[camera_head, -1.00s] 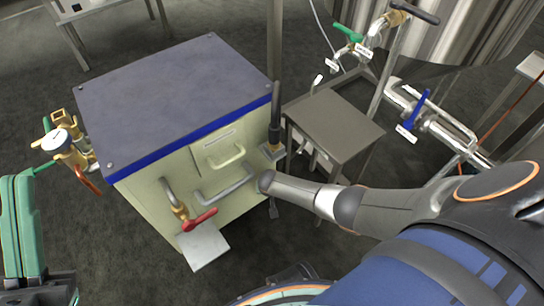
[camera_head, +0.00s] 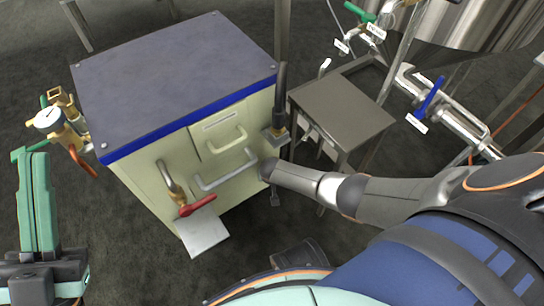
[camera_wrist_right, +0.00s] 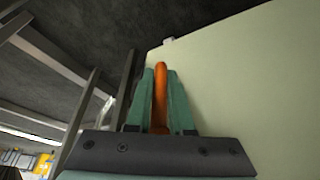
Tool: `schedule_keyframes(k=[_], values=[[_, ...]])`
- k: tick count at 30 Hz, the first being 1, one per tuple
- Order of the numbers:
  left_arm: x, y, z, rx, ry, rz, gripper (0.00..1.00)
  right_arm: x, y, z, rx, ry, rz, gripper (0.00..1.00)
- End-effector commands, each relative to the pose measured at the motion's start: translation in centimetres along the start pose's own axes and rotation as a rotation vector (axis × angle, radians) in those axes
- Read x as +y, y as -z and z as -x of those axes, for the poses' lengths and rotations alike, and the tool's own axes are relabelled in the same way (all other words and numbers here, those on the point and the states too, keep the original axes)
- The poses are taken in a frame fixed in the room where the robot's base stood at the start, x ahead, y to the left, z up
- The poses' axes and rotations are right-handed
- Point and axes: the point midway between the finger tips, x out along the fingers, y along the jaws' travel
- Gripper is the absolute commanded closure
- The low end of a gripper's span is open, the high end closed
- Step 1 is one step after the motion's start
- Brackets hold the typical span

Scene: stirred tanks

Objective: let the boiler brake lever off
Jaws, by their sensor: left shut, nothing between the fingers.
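The boiler (camera_head: 175,75) is a cream cabinet with a grey top and blue trim, in the middle left of the head view. My right arm reaches to its right side, and its gripper is hidden there. In the right wrist view my right gripper (camera_wrist_right: 161,75) has its two teal fingers close on both sides of an orange bar (camera_wrist_right: 160,100), seemingly the brake lever, beside a cream panel. Its fingers appear shut on it. My left gripper (camera_head: 30,158) is shut and empty at the left edge, in front of the brass valve fittings (camera_head: 65,125).
A red-handled tap (camera_head: 198,205) sticks out of the boiler front above a small plate (camera_head: 203,235). A black upright handle (camera_head: 280,92) stands at its right edge. A grey table (camera_head: 340,108) and piping with a blue handle (camera_head: 432,97) stand at the right.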

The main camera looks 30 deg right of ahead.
Motion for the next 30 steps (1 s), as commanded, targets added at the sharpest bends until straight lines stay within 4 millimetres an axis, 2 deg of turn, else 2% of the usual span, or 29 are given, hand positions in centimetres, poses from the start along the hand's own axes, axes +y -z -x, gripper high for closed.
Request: schedule_keyframes(k=[1, 4, 30], values=[[-0.01, 0.00, 0.01, 0.000, 0.000, -0.001, 1.00, -0.02, 0.01, 0.00, 0.000, 0.001, 0.000, 0.89], [-0.03, 0.00, 0.01, 0.000, 0.000, -0.001, 1.00, -0.01, 0.01, 0.00, 0.000, 0.001, 0.000, 1.00], [-0.01, 0.03, 0.02, 0.001, 0.000, 0.000, 1.00, 0.00, 0.05, -0.01, 0.001, 0.001, 0.000, 1.00]])
